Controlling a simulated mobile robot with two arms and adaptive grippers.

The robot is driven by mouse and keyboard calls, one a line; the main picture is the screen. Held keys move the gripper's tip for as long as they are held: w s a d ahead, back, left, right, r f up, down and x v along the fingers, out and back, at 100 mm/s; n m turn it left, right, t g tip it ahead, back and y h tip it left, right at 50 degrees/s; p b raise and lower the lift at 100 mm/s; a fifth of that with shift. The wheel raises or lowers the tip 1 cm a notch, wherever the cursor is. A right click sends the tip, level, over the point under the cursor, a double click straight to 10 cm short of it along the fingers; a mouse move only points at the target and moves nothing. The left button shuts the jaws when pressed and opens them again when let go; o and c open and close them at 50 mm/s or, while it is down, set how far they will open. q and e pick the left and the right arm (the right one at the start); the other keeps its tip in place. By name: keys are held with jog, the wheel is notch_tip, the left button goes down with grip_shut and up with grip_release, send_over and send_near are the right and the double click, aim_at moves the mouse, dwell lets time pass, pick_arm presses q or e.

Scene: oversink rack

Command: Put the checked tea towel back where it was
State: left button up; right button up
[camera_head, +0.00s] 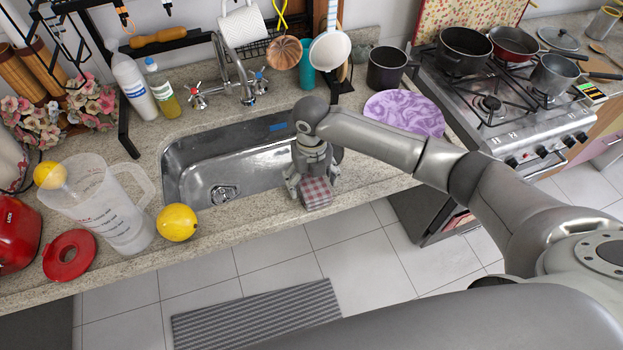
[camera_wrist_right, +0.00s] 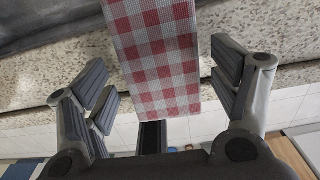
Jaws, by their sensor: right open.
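The red-and-white checked tea towel (camera_head: 316,193) is at the front edge of the counter, just in front of the sink's right part. My right gripper (camera_head: 312,176) is directly over it and hides part of it. In the right wrist view the towel (camera_wrist_right: 155,60) hangs between the spread fingers of the open right gripper (camera_wrist_right: 160,72), with gaps on both sides. The upper end of the towel is cut off by that view. My left gripper is not in view.
The steel sink (camera_head: 190,170) lies behind and left of the towel. A yellow lemon (camera_head: 177,222) and a clear measuring jug (camera_head: 110,210) stand on the left counter. A purple patterned mat (camera_head: 410,113) lies to the right, before the stove (camera_head: 510,110).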

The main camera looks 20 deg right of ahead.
aim_at(311, 183)
notch_tip(311, 183, up, 12)
jog(key=b, duration=0.2)
dwell(0.6)
